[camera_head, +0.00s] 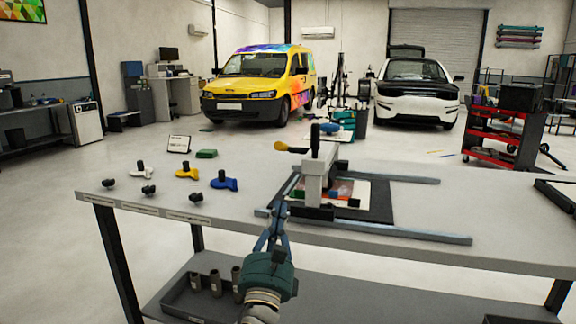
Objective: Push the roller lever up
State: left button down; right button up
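A light grey roller press (316,186) stands on the table, on a black mat (378,204) between two grey rails. A dark upright lever (315,141) rises from its top. A lever with a yellow knob (282,146) sticks out to the left near the top. My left gripper (278,214) points up and away at the table's front edge, just left of and below the press. Its fingertips are by a small dark blue part low on the press's near-left side. Whether they touch it or grip it is too small to tell. My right gripper is out of view.
Several knobbed tools, including a yellow one (187,172) and a blue one (224,182), lie on the left of the table (440,238). A tray (190,300) with dark cylinders sits on the shelf below.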

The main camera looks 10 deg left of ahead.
pick_arm(q)
send_near(286, 148)
jog(key=w+f, duration=0.2)
jog(key=w, duration=0.3)
jog(key=r, duration=0.1)
jog(key=p, duration=0.1)
jog(key=a+r, duration=0.1)
jog(key=shift+w+r, duration=0.3)
jog(key=shift+w, duration=0.05)
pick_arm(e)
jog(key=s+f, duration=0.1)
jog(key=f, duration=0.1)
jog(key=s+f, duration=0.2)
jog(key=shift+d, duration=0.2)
pick_arm(q)
jog(key=shift+r+p, duration=0.1)
jog(key=shift+p, duration=0.35)
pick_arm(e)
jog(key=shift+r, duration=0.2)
